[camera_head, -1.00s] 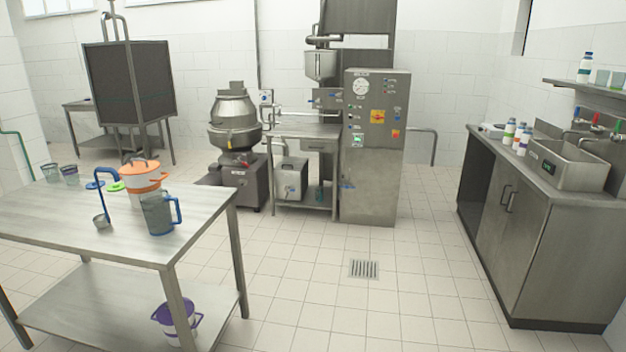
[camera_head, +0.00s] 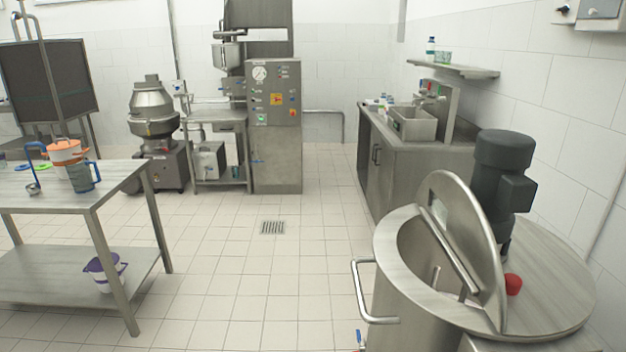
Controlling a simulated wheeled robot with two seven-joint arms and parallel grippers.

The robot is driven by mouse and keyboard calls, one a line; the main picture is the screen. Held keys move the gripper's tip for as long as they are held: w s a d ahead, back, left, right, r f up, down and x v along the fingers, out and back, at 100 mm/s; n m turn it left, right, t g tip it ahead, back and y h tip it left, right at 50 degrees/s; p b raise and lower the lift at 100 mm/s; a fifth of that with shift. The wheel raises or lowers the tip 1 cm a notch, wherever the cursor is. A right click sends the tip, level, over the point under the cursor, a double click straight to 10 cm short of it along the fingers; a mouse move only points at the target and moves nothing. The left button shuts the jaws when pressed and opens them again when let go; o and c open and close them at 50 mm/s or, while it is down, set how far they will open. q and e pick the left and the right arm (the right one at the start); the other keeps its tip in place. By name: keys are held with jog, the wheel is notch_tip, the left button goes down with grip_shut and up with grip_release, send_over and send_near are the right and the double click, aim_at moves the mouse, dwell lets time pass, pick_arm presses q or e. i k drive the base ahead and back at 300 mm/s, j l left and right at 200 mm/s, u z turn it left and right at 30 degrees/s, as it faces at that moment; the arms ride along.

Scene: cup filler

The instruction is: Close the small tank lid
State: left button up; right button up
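A steel tank (camera_head: 393,296) stands in the right foreground, cut off by the bottom edge of the view. Its half-round hinged lid (camera_head: 453,234) is raised and stands tilted up, so the tank's opening (camera_head: 415,255) shows on the left side. The fixed half of the top (camera_head: 552,290) carries a dark motor (camera_head: 502,175) and a red knob (camera_head: 513,284). A curved metal handle (camera_head: 362,294) sticks out on the tank's left side. Neither of my grippers is in view.
A steel table (camera_head: 85,205) with jugs and a ladle stands at the left. A sink counter (camera_head: 398,165) runs along the right wall. A control cabinet (camera_head: 275,150) and a mixing kettle (camera_head: 152,110) stand at the back. The tiled floor around the drain (camera_head: 272,228) is clear.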

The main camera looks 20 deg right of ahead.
aim_at(467, 240)
jog(key=k+l, duration=0.15)
jog(key=l, duration=0.3)
jog(key=k+l+z, duration=0.1)
jog(key=l, duration=0.35)
jog(key=k+l, duration=0.15)
jog(key=l, duration=0.3)
jog(key=k+l+z, duration=0.1)
jog(key=l, duration=0.35)
